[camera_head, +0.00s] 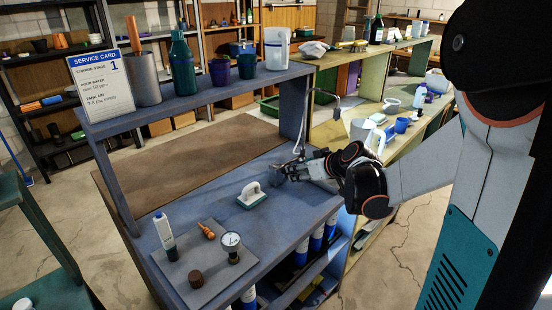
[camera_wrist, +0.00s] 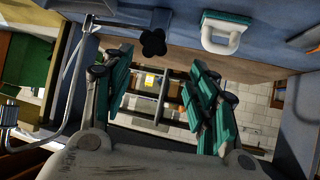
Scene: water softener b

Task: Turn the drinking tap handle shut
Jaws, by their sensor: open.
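The drinking tap's thin metal gooseneck (camera_head: 302,125) rises from the blue bench beside my gripper. In the wrist view, its metal tube (camera_wrist: 74,85) runs along the left side. A dark lobed knob (camera_wrist: 152,42), which looks like the tap handle, sits on a bar leading to the tap. My gripper (camera_head: 282,172) is low over the bench at the tap. In the wrist view, my gripper (camera_wrist: 159,78) has its teal-padded fingers wide apart and nothing between them. The knob appears just above the gap, and I see no finger touching it. The handle cannot be made out in the head view.
A white-handled teal scrubber (camera_head: 251,195) lies on the bench left of my gripper. A grey mat (camera_head: 205,276) holds a gauge, a bottle and small parts. The raised shelf carries a service card (camera_head: 100,84), bottles and cups. Brown matting (camera_head: 190,160) lies behind.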

